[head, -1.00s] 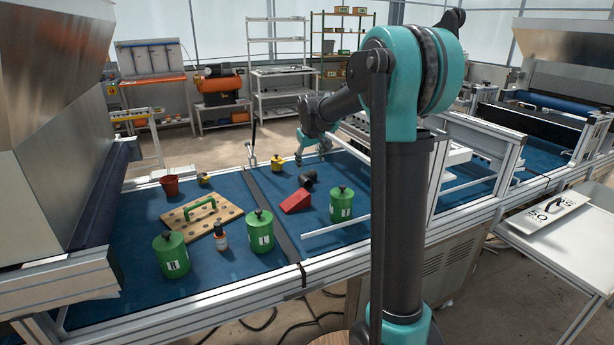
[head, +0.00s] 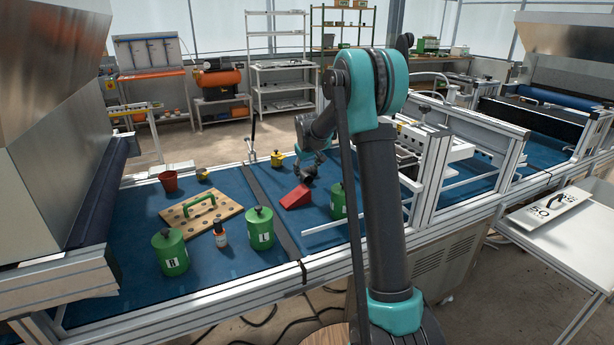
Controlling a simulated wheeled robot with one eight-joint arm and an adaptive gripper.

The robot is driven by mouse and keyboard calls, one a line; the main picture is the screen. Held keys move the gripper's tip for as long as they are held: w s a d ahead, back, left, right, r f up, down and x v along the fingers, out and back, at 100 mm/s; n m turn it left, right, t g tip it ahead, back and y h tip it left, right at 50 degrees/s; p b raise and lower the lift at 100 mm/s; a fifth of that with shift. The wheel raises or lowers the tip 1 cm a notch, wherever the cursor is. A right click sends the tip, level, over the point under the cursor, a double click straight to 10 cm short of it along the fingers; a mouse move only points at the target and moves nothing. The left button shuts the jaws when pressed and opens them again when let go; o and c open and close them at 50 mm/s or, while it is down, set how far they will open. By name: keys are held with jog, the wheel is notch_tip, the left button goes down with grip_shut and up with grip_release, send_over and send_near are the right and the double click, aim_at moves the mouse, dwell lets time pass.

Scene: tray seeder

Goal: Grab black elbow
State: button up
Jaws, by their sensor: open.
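The black elbow (head: 309,181) is a small dark pipe piece on the blue belt, just behind the red wedge (head: 295,198). My gripper (head: 307,171) is open, pointing down right at the elbow, and hides part of it. I cannot tell whether the fingers stand around the elbow or just above it.
A green canister (head: 338,201) stands right of the wedge, partly behind my arm. Two more green canisters (head: 260,228) (head: 170,252), a small bottle (head: 220,234), a wooden board with a green handle (head: 175,217), a red pot (head: 168,181) and yellow pieces (head: 277,158) lie leftward.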

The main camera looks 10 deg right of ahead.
aim_at(307, 176)
jog(key=shift+x, duration=2.6)
jog(key=shift+s+a, duration=0.1)
jog(key=shift+a, duration=0.05)
jog(key=shift+c, duration=0.4)
jog(key=c, duration=1.1)
jog(key=shift+c, duration=0.2)
